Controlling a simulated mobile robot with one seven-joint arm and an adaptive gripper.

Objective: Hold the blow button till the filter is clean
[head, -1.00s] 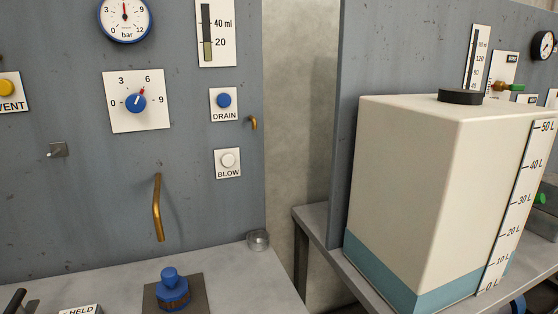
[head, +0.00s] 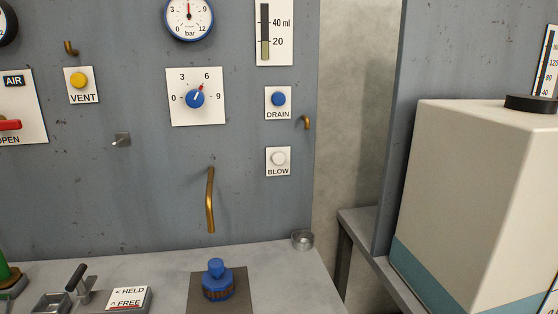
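The white round blow button (head: 278,158) sits on a white plate marked BLOW on the grey wall panel, right of centre. Nothing touches it. A blue filter-like part (head: 217,283) with a ribbed brownish band and a blue knob on top stands upright on a dark square plate (head: 238,306) on the bench. A bent brass pipe (head: 210,200) comes out of the panel above it, apart from it. I cannot tell from here how clean the band is. My gripper is not in view.
Above the blow button are a blue DRAIN button (head: 278,99) and a level gauge (head: 273,32). A dial (head: 195,98) and yellow VENT button (head: 79,80) are to the left. A small cup (head: 302,240) stands at the bench's right end. A large tank (head: 470,200) stands right.

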